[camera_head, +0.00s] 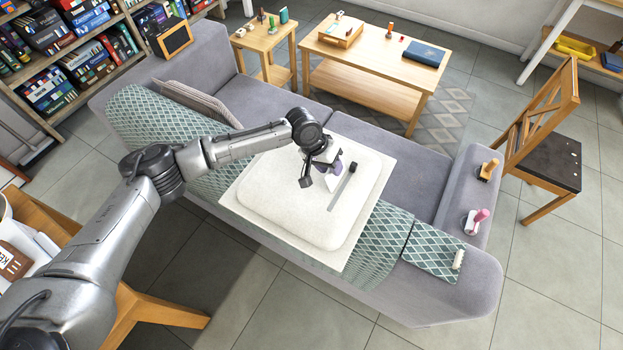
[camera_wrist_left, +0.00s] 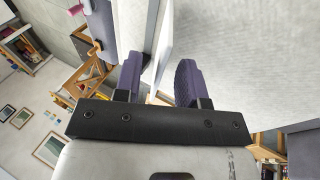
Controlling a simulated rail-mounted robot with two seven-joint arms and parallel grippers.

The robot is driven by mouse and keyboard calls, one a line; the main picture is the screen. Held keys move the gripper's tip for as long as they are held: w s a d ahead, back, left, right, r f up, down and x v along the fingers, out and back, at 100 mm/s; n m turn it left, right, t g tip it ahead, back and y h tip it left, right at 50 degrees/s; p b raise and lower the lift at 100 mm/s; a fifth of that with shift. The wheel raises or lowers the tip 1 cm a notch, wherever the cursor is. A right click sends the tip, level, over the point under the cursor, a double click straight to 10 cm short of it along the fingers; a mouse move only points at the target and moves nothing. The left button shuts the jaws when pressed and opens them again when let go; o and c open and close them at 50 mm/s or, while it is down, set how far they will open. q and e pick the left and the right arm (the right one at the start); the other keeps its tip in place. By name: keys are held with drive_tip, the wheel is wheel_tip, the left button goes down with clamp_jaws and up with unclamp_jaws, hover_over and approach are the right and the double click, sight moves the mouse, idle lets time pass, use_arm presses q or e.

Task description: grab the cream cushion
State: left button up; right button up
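The cream cushion (camera_head: 280,200) is a thick, rounded square lying on a flat white square panel (camera_head: 362,258) over the grey sofa. A dark grey strip (camera_head: 342,187) runs across the cushion's right part. My left gripper (camera_head: 333,172) is over the cushion, just beside the strip's upper end. In the left wrist view, the purple fingers (camera_wrist_left: 158,80) are apart. The cushion's pale surface (camera_wrist_left: 240,50) fills the upper right there, and the strip (camera_wrist_left: 151,28) shows above the gap between the fingers. Whether the fingers touch the cushion or strip I cannot tell. My right gripper is out of view.
A green patterned throw (camera_head: 160,118) drapes the sofa (camera_head: 405,160). A stamp-like object (camera_head: 488,170) and a pink-handled object (camera_head: 476,220) stand on its right arm. A wooden coffee table (camera_head: 370,78), a chair (camera_head: 545,140) and a bookshelf (camera_head: 75,75) stand around it.

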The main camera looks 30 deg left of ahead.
use_arm(q)
drive_tip(key=shift+x, duration=1.05)
drive_tip(key=shift+a, duration=0.1)
drive_tip(key=shift+c, duration=0.2)
clamp_jaws()
drive_tip(key=shift+r, duration=0.15)
